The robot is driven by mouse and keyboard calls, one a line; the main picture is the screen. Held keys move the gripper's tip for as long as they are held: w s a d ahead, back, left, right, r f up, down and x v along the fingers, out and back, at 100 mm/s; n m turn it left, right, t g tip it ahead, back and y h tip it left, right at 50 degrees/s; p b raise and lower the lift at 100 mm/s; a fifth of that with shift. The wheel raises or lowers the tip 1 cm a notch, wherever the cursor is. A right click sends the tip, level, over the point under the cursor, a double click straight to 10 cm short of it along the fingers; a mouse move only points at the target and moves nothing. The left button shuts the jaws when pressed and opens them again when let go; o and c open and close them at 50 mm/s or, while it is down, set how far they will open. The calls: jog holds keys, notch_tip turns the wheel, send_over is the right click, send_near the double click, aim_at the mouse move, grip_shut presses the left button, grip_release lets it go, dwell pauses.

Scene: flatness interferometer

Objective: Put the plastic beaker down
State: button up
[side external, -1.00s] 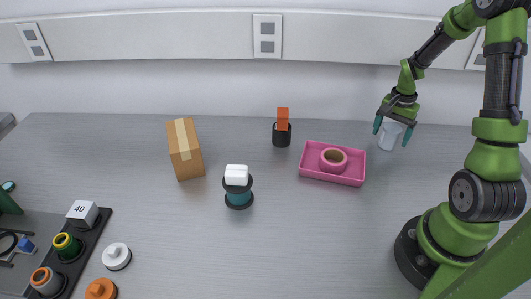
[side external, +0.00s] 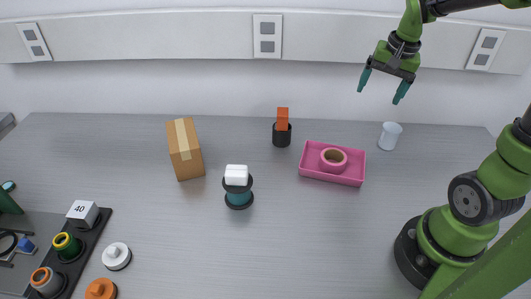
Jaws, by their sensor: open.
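The plastic beaker (side external: 389,136) is a pale, translucent cup. It stands on the grey table at the back right, just right of the pink tray, and looks upright or nearly so. My gripper (side external: 381,91) is open and empty, its teal fingers pointing down. It hangs in the air above the beaker, clear of it, in front of the back wall.
The pink tray (side external: 310,172) holds a pink ring-shaped roll (side external: 333,159). A black cup with an orange block (side external: 282,119), a teal spool with a white block (side external: 237,175) and a cardboard box (side external: 185,149) stand further left. The right-middle table is clear.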

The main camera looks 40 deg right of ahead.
jog(key=s+a+r+n+t, duration=0.1)
jog(key=s+a+n, duration=0.1)
jog(key=a, duration=0.4)
jog(key=s+a+r+n+t+y, duration=0.1)
jog(key=s+a+r+n+t, duration=0.1)
jog(key=a, duration=0.4)
jog(key=s+a+r+n+t+y, duration=0.1)
jog(key=s+a+r+n, duration=0.1)
jog(key=a+n, duration=0.2)
jog(key=a, duration=0.2)
jog(key=shift+a+t, duration=0.4)
